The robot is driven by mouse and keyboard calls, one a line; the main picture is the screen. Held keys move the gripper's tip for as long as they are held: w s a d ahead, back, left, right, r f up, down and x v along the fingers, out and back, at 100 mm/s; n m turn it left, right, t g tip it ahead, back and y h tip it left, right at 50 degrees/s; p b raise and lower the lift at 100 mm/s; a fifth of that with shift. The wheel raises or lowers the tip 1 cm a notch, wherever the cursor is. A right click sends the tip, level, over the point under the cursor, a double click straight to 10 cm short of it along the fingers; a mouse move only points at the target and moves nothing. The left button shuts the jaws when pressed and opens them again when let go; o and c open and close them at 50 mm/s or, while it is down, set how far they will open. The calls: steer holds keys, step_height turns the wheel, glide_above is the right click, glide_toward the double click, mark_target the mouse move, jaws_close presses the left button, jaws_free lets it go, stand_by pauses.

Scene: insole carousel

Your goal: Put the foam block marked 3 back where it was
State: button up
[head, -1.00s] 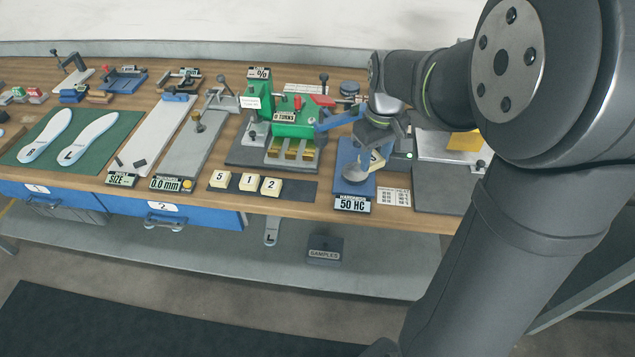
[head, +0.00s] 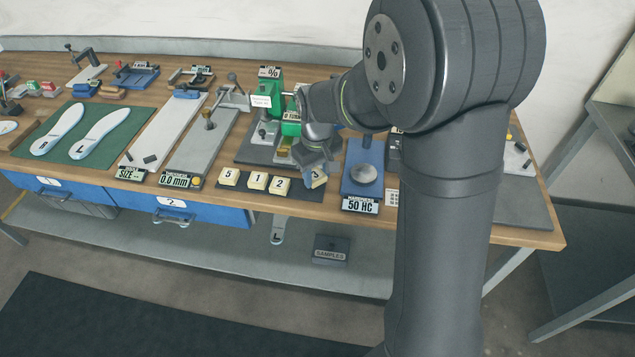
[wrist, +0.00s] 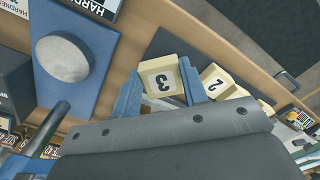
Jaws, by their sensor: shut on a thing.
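The foam block marked 3 (wrist: 162,80) is a pale yellow cube between the blue fingers of my gripper (wrist: 162,93) in the wrist view. My gripper (head: 316,172) is shut on it, over the right end of the dark strip (head: 300,198) in the head view. The block (head: 318,181) is partly hidden there by the gripper. Blocks 5 (head: 229,177), 1 (head: 257,181) and 2 (head: 279,185) stand in a row on the strip to its left. I cannot tell whether block 3 touches the strip.
The blue hardness tester (head: 351,187) with its round grey pad (head: 364,173) and 50 HC display stands just right of my gripper. The green press (head: 268,95) is behind. The table's front edge runs close in front of the strip.

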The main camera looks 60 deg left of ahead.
mark_target(317, 177)
steer(key=shift+f, duration=1.85)
steer(key=shift+f, duration=0.1)
steer(key=o, duration=1)
step_height(317, 177, up, 12)
steer(key=shift+r, duration=0.15)
steer(key=shift+f, duration=4.2)
steer(key=shift+f, duration=0.1)
